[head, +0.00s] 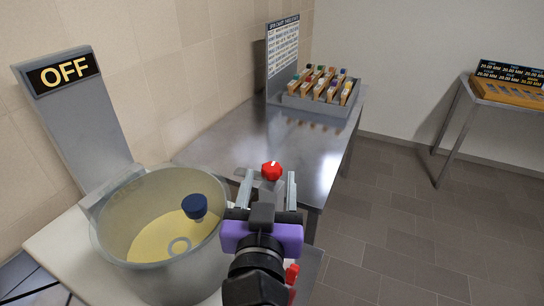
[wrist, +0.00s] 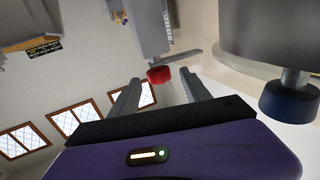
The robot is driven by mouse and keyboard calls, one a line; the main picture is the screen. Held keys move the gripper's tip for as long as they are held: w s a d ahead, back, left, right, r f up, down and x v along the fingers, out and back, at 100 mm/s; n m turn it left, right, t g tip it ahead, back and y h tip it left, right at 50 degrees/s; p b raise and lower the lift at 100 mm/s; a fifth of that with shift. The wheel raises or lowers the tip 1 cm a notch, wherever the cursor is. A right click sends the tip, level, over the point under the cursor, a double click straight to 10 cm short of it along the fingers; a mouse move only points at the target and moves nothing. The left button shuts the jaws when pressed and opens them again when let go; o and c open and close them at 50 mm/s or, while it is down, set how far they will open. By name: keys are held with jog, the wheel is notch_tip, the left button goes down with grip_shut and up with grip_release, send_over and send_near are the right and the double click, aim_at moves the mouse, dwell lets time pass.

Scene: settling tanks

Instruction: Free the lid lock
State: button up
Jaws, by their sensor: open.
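A round bowl (head: 160,274) stands at the left with a clear-looking lid over a yellowish inside. A dark blue knob (head: 195,207) sits on it; a blue knob on a grey stem also shows in the wrist view (wrist: 289,101). A red knob (head: 271,171) with a white mark is just ahead of my gripper (head: 268,180). In the wrist view, the red knob (wrist: 159,75) joins a grey post with a flat metal bar beside it. My gripper (wrist: 161,92) is open, the knob lying between its fingertips in line; contact cannot be told.
A grey panel reading OFF (head: 65,73) rises behind the bowl. A metal table (head: 245,135) behind holds a rack (head: 320,101) of small coloured-top items beside a chart. Another table (head: 466,95) with a wooden tray stands at right. The floor between is clear.

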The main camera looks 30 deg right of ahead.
aim_at(273, 163)
jog(key=p+x, duration=0.1)
jog(key=x, duration=0.4)
jog(key=shift+d+r, duration=0.15)
jog(key=shift+p+x, duration=0.35)
jog(key=shift+x, duration=0.55)
jog(key=shift+c, duration=0.2)
grip_shut()
dwell(0.4)
